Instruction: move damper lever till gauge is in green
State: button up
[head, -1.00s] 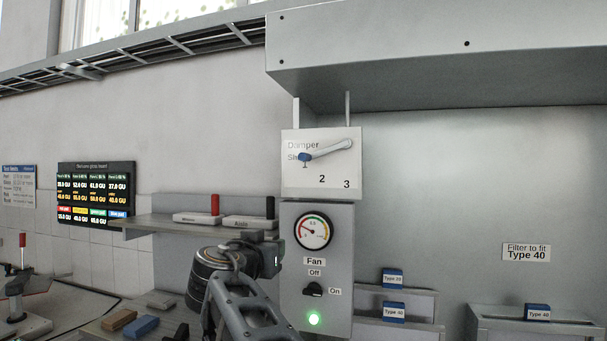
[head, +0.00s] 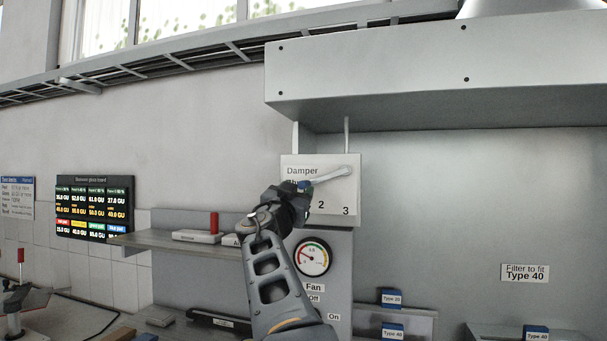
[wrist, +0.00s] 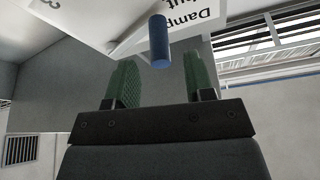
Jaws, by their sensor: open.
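The damper plate (head: 333,199) is a white panel marked with 2 and 3. Its pale lever (head: 330,178) slopes down-left from a pivot at upper right to a blue knob (head: 304,186) near the "Shut" mark. In the wrist view the knob (wrist: 158,42) stands between and just beyond the two green fingertips. My gripper (wrist: 161,62) is open, with a gap on both sides of the knob. In the head view my gripper partly hides the knob and the "Shut" label. The round gauge (head: 312,257) is below the plate; its needle points left, seemingly into the red part.
A grey hood (head: 430,90) overhangs the plate. A shelf (head: 165,240) with small devices juts out at left. Blue filter boxes (head: 392,297) sit at lower right.

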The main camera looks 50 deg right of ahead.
aim_at(325, 178)
jog(key=shift+p+x, duration=1.05)
jog(key=shift+x, duration=1.15)
grip_shut()
